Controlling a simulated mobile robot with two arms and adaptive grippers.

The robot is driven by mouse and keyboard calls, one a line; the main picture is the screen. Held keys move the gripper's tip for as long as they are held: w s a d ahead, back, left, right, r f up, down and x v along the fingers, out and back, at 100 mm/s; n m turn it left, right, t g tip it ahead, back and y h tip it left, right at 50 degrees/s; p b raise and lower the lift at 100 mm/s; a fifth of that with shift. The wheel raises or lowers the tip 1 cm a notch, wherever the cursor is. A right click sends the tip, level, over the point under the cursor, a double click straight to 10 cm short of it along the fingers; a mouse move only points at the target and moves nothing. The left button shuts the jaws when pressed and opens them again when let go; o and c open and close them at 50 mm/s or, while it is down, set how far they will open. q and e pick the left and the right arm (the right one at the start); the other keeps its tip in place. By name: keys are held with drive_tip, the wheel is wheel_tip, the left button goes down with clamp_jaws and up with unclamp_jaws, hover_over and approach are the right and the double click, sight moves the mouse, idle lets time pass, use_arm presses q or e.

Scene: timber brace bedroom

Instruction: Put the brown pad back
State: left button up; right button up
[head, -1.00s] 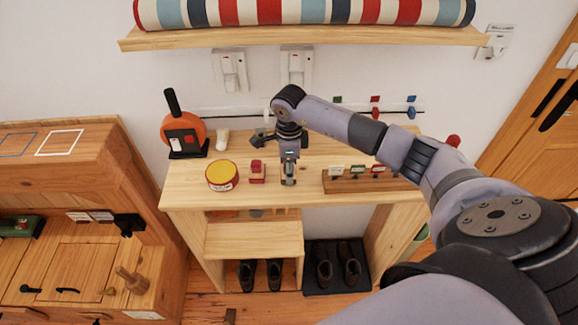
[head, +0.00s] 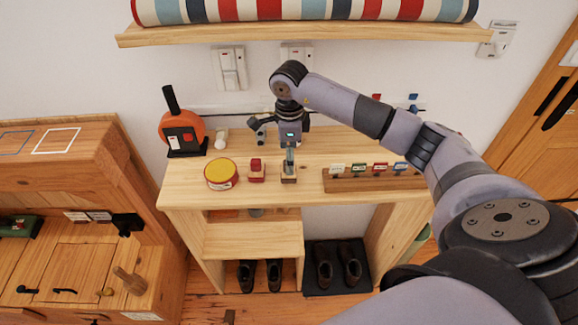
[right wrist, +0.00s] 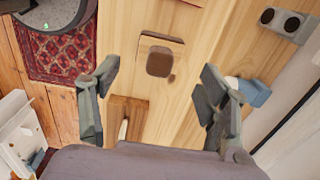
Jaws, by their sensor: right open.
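A small brown pad with rounded corners (right wrist: 159,62) lies on a pale square wooden block in the right wrist view. In the head view what looks like this block (head: 289,178) stands on the wooden bench top, between the red block and the rack, partly covered by my finger. My right gripper (head: 283,147) is above and slightly behind it. In the right wrist view my right gripper (right wrist: 160,82) has its fingers wide apart, with nothing between them. The pad shows clear of both fingers. My left gripper is out of view.
A yellow-topped tin (head: 221,172) and a red block (head: 257,170) stand left of the pad block. A rack with several coloured tags (head: 375,182) is to the right. An orange disc with a black handle (head: 183,130) stands at the back left. A striped roll (head: 305,11) lies on the shelf above.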

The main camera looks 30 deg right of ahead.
wheel_tip(320, 180, up, 7)
drive_tip(key=shift+r+b, duration=0.1)
drive_tip(key=shift+b, duration=0.65)
